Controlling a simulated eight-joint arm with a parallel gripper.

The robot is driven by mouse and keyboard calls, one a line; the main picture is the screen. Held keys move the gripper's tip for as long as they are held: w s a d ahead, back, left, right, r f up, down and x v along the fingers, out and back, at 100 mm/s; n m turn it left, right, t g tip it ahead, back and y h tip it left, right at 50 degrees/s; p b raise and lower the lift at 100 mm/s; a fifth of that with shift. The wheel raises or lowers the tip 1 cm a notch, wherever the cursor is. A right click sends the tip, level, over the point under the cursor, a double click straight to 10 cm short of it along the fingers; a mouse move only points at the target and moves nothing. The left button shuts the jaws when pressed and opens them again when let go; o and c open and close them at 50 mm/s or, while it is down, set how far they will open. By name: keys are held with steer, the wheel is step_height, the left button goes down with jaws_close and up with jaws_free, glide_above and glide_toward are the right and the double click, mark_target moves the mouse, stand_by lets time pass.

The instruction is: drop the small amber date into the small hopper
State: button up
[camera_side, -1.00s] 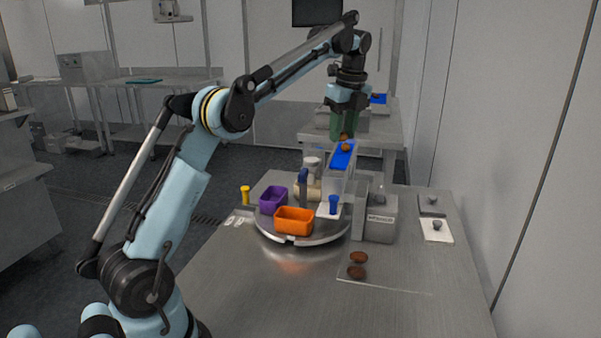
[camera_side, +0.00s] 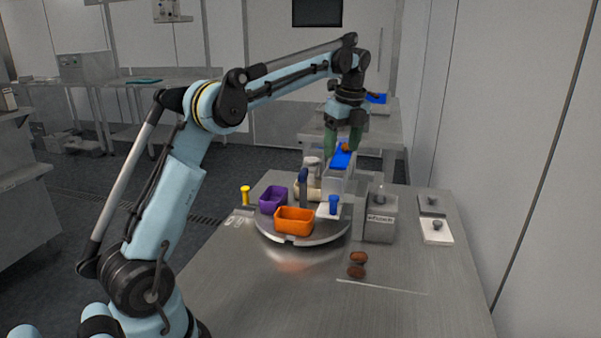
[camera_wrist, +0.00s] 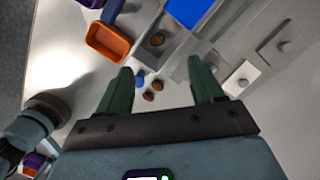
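A small orange-brown date (camera_side: 346,147) shows at the blue belt (camera_side: 341,158) in the side view; I take it as the amber one. My gripper (camera_side: 343,152) is over that belt end with its green fingers spread on both sides of the date. In the wrist view my gripper (camera_wrist: 160,66) is open, with nothing pinched between the fingers. The grey box beside the belt (camera_side: 380,228) seems to be the small hopper. In the wrist view a square grey opening (camera_wrist: 148,51) holds a round brown thing. Whether the date touches the belt is unclear.
Two darker dates (camera_side: 357,264) lie on the steel table in front. An orange tray (camera_side: 294,222) and a purple tray (camera_side: 272,201) stand on the round turntable, left of a blue cup (camera_side: 333,205). White pad (camera_side: 439,238) lies right. The front table is mostly clear.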

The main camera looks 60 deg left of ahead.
steer(key=s+d+r, duration=0.2)
steer(key=d+r, duration=0.9)
steer(key=shift+d, duration=0.3)
stand_by(0.4)
steer(key=s+d+f+n+t+h, duration=0.1)
steer(key=s+d+f+n+t, duration=0.2)
steer(key=s+f+n, duration=0.5)
steer(key=s+d+f+n+t, duration=0.4)
steer(key=s+f+n, duration=0.4)
steer(key=f, duration=0.3)
steer(key=shift+s+d+f+n+h, duration=0.25)
steer(key=shift+n+h, duration=0.15)
steer(key=shift+n, duration=0.4)
